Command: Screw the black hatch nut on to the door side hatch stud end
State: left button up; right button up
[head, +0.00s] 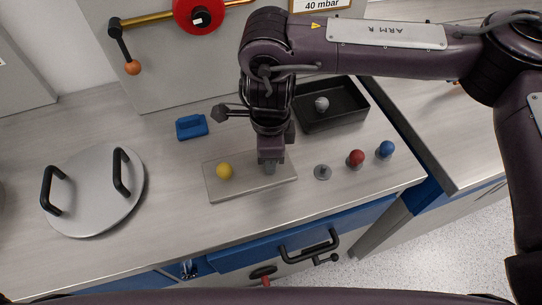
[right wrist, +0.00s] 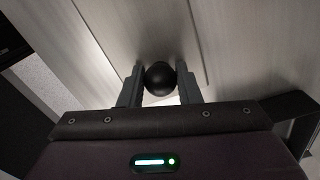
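The black hatch nut (right wrist: 159,78) is a round black ball in the right wrist view. It sits between the fingertips of my right gripper (right wrist: 160,88), with a finger against each side. In the head view my right gripper (head: 270,165) points down at the right part of a flat grey plate (head: 225,192), and the nut is hidden there. I cannot tell whether the nut still touches the plate. A round grey hatch cover (head: 92,195) with two black handles lies on the counter at the left. I cannot make out the door side hatch stud. My left gripper is not in view.
A yellow ball (head: 224,171) sits on the plate. A blue block (head: 192,127) is behind it. A black tray (head: 334,118) holds a grey ball. The left-centre counter is clear.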

jog(key=shift+d+f, duration=0.1)
jog(key=shift+f, duration=0.05)
grip_shut()
jog(key=m+p, duration=0.1)
jog(key=m, duration=0.2)
jog(key=shift+s, duration=0.1)
jog(key=shift+o, duration=1.1)
grip_release()
jog(key=shift+m, duration=0.8)
jog(key=o, duration=0.5)
jog(key=shift+d+f, duration=0.1)
jog(key=shift+f, duration=0.1)
jog(key=shift+c, duration=0.8)
jog(key=shift+o, duration=0.9)
jog(key=r, duration=0.1)
jog(key=r+p, duration=0.2)
jog(key=shift+a, duration=0.25)
jog(key=shift+d+f, duration=0.1)
